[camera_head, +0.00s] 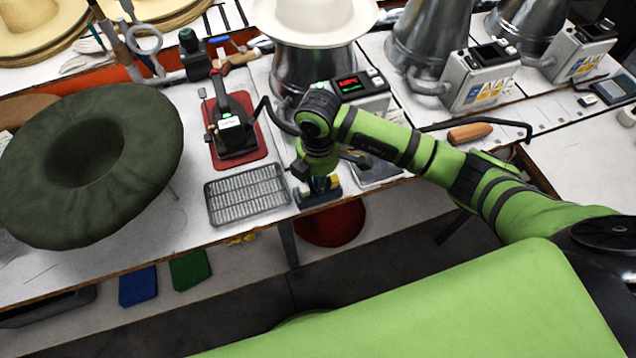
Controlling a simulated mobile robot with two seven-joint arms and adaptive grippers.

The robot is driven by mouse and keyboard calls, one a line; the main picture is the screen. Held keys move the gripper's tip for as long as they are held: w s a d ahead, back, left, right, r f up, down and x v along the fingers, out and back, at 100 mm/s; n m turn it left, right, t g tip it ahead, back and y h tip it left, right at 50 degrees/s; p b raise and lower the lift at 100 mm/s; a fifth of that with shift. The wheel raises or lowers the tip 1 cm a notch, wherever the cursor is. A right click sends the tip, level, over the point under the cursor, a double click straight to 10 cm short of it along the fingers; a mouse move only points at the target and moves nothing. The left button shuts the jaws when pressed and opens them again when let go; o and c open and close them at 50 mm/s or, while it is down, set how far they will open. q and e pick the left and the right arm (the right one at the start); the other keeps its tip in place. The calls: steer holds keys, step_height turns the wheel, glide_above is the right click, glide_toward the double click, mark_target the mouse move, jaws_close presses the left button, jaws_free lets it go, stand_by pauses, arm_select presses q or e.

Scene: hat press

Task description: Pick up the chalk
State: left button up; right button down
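My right arm comes in from the right, and my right gripper (320,183) points down at the front edge of the workbench. It is over a small dark blue holder (319,197), which has some small pale and yellowish pieces at its top. I cannot make out a piece of chalk for certain; the gripper covers much of this spot. The fingers are small and partly hidden, so I cannot tell if they are open or shut, or whether they touch anything. My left gripper is not in view.
A grey wire rack (247,195) lies just left of the holder. An iron (233,130) stands on a red mat (256,157) behind it. A big dark green hat (150,130) fills the left. Metal steamers (425,45) and a white hat (315,18) stand behind.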

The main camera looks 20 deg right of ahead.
steer(key=shift+r, duration=0.1)
step_height(320, 180, up, 8)
steer(key=shift+w+r+b, duration=0.1)
steer(key=shift+r+b, duration=0.15)
steer(key=shift+b, duration=0.75)
steer(key=shift+r, duration=0.7)
